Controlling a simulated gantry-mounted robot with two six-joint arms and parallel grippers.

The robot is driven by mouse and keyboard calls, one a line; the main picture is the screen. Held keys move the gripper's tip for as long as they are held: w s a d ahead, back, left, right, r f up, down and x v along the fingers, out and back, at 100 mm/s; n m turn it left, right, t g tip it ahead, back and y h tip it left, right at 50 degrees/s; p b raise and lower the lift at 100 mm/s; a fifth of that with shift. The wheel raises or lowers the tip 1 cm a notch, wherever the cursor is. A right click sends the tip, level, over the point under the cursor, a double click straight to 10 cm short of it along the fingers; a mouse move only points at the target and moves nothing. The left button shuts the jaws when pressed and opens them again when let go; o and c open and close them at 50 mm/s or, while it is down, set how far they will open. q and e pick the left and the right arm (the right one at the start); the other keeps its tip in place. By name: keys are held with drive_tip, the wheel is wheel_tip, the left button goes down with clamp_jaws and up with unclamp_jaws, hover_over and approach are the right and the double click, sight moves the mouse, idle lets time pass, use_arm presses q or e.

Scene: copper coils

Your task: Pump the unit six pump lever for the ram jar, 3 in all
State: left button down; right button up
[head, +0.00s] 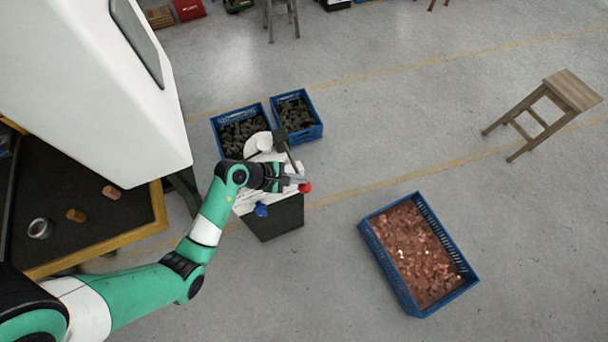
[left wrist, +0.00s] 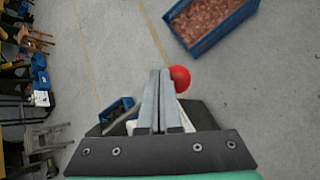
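The pump unit is a dark box (head: 276,222) with a white top, standing on the floor. A red ball knob (head: 306,188) shows at its right side, and in the left wrist view (left wrist: 181,78). A dark bar (head: 289,154) slants down toward the knob; their join is hidden. My left gripper (head: 299,179) is over the unit's top right, close by the knob. In the left wrist view its fingers (left wrist: 160,76) are together, with the knob just right of their tips. I cannot tell whether they touch it. No jar can be made out surely. My right gripper is not in view.
Two blue crates (head: 222,148) (head: 319,130) of dark parts stand behind the unit. A blue crate (head: 364,226) of copper pieces is at the right. A blue object (head: 261,210) sits at the unit's front. A stool (head: 572,90) is far right; open floor lies between.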

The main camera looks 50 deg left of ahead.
sight(300, 186)
use_arm(q)
drive_tip(key=shift+s+d+f+b, duration=0.1)
drive_tip(key=shift+f+b, duration=0.4)
drive_tip(key=shift+f, duration=0.45)
drive_tip(key=shift+s+d+f+b, duration=0.1)
drive_tip(key=shift+f+b, duration=0.35)
drive_tip(key=shift+f, duration=0.5)
idle(1.2)
idle(0.5)
drive_tip(key=shift+w+a+r+p, duration=0.1)
drive_tip(key=shift+r+p, duration=1.5)
drive_tip(key=shift+p, duration=0.1)
drive_tip(key=shift+w+a+r+p, duration=0.1)
drive_tip(key=shift+a+r+p, duration=0.05)
drive_tip(key=shift+r+p, duration=0.9)
drive_tip(key=shift+a+r+p, duration=0.1)
drive_tip(key=shift+r+p, duration=0.85)
drive_tip(key=shift+p, duration=0.1)
drive_tip(key=r+p, duration=0.5)
drive_tip(key=shift+w+a, duration=0.15)
drive_tip(key=shift+a, duration=0.2)
